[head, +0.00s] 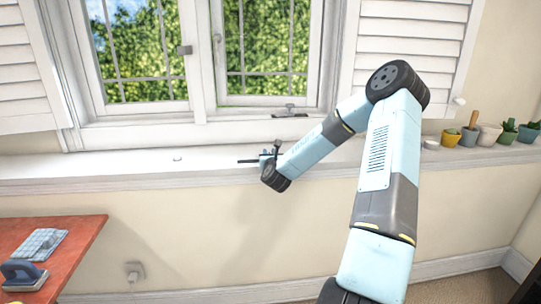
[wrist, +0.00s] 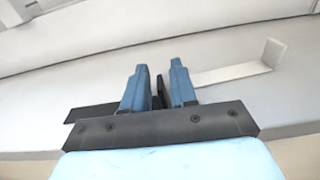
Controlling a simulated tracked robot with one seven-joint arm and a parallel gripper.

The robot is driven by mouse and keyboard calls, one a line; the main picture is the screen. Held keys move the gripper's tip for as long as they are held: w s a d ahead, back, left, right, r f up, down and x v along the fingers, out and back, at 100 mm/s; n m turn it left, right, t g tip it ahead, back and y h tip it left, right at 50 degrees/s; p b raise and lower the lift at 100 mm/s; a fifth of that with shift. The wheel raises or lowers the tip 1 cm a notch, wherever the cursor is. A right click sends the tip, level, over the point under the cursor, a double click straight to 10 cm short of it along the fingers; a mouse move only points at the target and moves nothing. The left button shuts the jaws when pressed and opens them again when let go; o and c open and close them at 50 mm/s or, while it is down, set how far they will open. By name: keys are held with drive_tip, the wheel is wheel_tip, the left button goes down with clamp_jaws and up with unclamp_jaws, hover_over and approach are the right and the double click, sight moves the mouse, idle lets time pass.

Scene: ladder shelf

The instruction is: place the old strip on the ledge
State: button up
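A thin dark strip (wrist: 90,111) shows to the left of my gripper in the wrist view. In the head view the dark strip (head: 247,161) sticks out to the left of the gripper, at the level of the white window ledge (head: 120,170). My gripper (wrist: 158,75) is low over the ledge with its two blue fingers apart. A narrow dark upright piece, which looks like the strip's end, shows between them with small gaps. The fingers hide part of the strip. In the head view my gripper (head: 270,158) is small. I cannot tell whether the strip fully rests on the ledge.
A pale L-shaped piece (wrist: 235,73) lies right of my fingers. A small pale item (head: 177,158) lies on the ledge. Potted plants (head: 488,134) stand on its right end. A red table (head: 60,258) is at lower left. The ledge's left part is mostly clear.

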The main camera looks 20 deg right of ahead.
drive_tip(key=shift+o, duration=0.3)
drive_tip(key=shift+r, duration=0.1)
drive_tip(key=f+v, duration=0.1)
drive_tip(key=v, duration=1.1)
drive_tip(key=s+a+r+n+g+y, duration=0.3)
drive_tip(key=a+n, duration=0.3)
drive_tip(key=n, duration=0.5)
drive_tip(key=s+a+r+n+g+y, duration=0.25)
drive_tip(key=a+n, duration=0.35)
drive_tip(key=n, duration=0.6)
drive_tip(key=s+r+n+g, duration=0.2)
drive_tip(key=s+r+n, duration=0.3)
drive_tip(key=s, duration=0.5)
drive_tip(key=s+r+n+g, duration=0.1)
drive_tip(key=s+r+n, duration=0.4)
drive_tip(key=s, duration=0.5)
drive_tip(key=s+r+n+g, duration=0.2)
drive_tip(key=s+r+n, duration=0.4)
drive_tip(key=s, duration=0.5)
drive_tip(key=shift+g+h, duration=0.35)
